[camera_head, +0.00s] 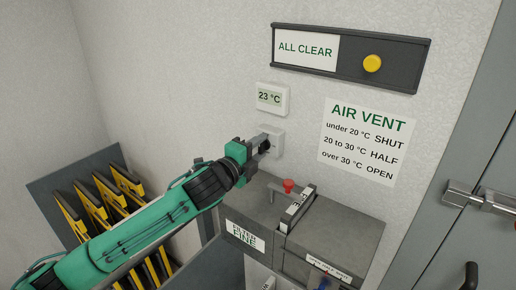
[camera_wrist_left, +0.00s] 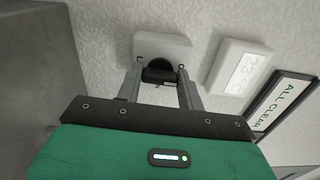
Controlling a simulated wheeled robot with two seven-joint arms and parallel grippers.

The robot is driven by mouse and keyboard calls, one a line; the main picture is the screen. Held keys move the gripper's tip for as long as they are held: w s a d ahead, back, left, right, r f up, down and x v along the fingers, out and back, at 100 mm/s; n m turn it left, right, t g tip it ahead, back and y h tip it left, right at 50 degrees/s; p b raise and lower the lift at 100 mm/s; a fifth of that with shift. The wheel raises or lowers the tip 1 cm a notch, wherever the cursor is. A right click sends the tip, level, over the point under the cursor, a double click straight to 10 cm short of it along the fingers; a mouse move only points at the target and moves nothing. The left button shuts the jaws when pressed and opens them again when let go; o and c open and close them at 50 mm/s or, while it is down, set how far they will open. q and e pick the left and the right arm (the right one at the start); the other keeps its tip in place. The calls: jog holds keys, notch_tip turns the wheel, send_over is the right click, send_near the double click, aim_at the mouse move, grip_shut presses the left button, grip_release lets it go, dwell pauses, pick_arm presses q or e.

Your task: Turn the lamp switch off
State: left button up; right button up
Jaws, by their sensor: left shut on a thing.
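The lamp switch is a white wall plate (camera_head: 278,141) below the temperature display, and it also shows in the left wrist view (camera_wrist_left: 172,45). A black knob (camera_wrist_left: 158,70) stands out from its middle. My left gripper (camera_head: 265,145) reaches up to the plate from the lower left. In the left wrist view its two fingers (camera_wrist_left: 160,82) are on either side of the knob and shut on it. The fingers hide part of the knob, and I cannot tell which position it is in. My right gripper is not in view.
A display reading 23 °C (camera_head: 270,97) is just above the switch. A sign panel reading ALL CLEAR with a yellow button (camera_head: 372,63) is higher up. A grey filter box (camera_head: 335,232) with a red knob (camera_head: 288,185) stands below. Yellow-black plates (camera_head: 92,203) stand at left.

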pick_arm(q)
jog(key=shift+n, duration=0.4)
jog(key=o, duration=1)
jog(key=b+v, duration=0.5)
jog(key=v, duration=0.8)
jog(key=shift+s+a, duration=0.3)
